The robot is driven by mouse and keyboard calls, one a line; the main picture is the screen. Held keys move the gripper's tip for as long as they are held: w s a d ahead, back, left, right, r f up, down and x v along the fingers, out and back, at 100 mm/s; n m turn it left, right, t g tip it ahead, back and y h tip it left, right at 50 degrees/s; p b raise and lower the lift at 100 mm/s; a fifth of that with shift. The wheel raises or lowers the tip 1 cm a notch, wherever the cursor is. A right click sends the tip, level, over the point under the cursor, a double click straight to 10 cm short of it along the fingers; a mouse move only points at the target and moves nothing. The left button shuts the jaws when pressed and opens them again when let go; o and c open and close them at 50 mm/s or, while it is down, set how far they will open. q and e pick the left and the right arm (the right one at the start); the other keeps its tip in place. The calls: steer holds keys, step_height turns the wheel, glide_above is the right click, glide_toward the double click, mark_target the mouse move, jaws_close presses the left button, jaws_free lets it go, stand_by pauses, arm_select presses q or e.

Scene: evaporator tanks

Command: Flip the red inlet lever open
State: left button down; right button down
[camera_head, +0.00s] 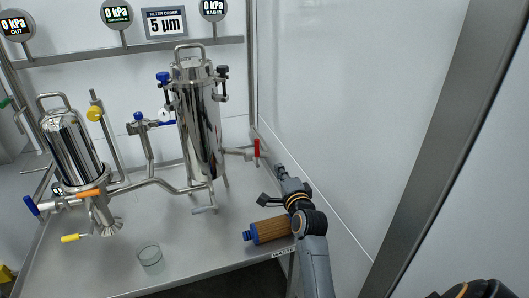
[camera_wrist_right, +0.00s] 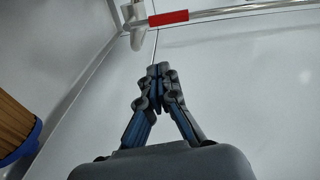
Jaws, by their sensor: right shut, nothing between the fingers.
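The red inlet lever (camera_head: 257,148) stands upright at the end of the pipe on the right side of the tall steel tank (camera_head: 203,130). In the right wrist view the red lever grip (camera_wrist_right: 168,18) lies across the top, beyond the fingertips. My right gripper (camera_head: 280,168) is just right of and below the lever in the head view, with a visible gap between them. Its fingertips (camera_wrist_right: 158,70) are together with nothing between them, and they do not touch the lever. My left gripper is in neither view.
A brown filter cartridge with blue ends (camera_head: 270,230) lies on the steel table beside my right arm. A glass beaker (camera_head: 150,256) stands at the front. A smaller tank (camera_head: 72,148) with orange, blue and yellow handles is at left. A white wall (camera_head: 350,110) bounds the right.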

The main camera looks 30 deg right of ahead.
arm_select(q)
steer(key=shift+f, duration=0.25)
arm_select(e)
steer(key=shift+w+d+r+m+h, duration=0.25)
steer(key=shift+d+r+m+h, duration=0.35)
steer(key=shift+d+r+m, duration=0.3)
steer(key=shift+f, duration=0.15)
